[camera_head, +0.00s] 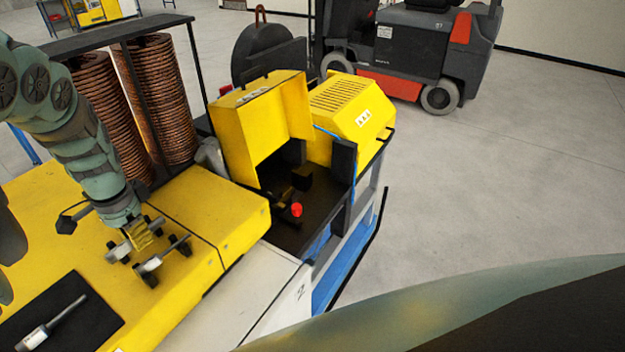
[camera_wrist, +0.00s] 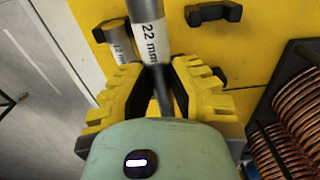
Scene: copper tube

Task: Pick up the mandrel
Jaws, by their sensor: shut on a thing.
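A grey steel mandrel with a white "22 mm" label (camera_wrist: 149,38) lies between the yellow fingers of my gripper (camera_wrist: 157,82). The fingers are shut on it, and the fingers and wrist hide part of its length. In the head view my gripper (camera_head: 143,238) is over the yellow bench top at the left, with the held mandrel (camera_head: 121,250) across it. I cannot tell whether it touches its black rests. A second labelled mandrel (camera_head: 163,254) lies close beside it on black rests; it also shows in the wrist view (camera_wrist: 121,46), partly hidden.
Another mandrel (camera_head: 50,324) lies on a black mat (camera_head: 88,304). Copper coils (camera_head: 160,95) stand behind the arm. A yellow machine (camera_head: 255,120) with an open black bay and red knob (camera_head: 296,209) is to the right. A forklift (camera_head: 410,55) stands beyond; floor at right is clear.

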